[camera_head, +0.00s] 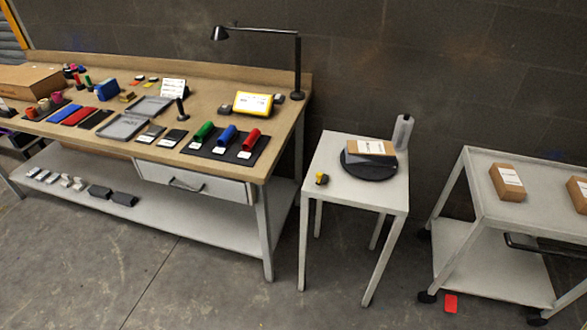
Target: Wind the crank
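No crank can be made out with certainty. A small yellow and black knob-like piece (321,178) sits at the front left of a white stand (345,192); whether it is a crank handle is too small to tell. A round black disc (368,170), like a turntable, lies on the stand behind and right of it. A brown box with a white label (371,147) rests on the disc. A grey bottle-like piece (402,132) stands upright at the stand's back right corner. My gripper is not in view.
A long workbench (235,165) on the left holds red, blue and green rolls, trays, and a black lamp (297,65). A wheeled cart (530,205) with brown boxes stands right. A red piece (450,303) lies on the floor. Floor before the stand is clear.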

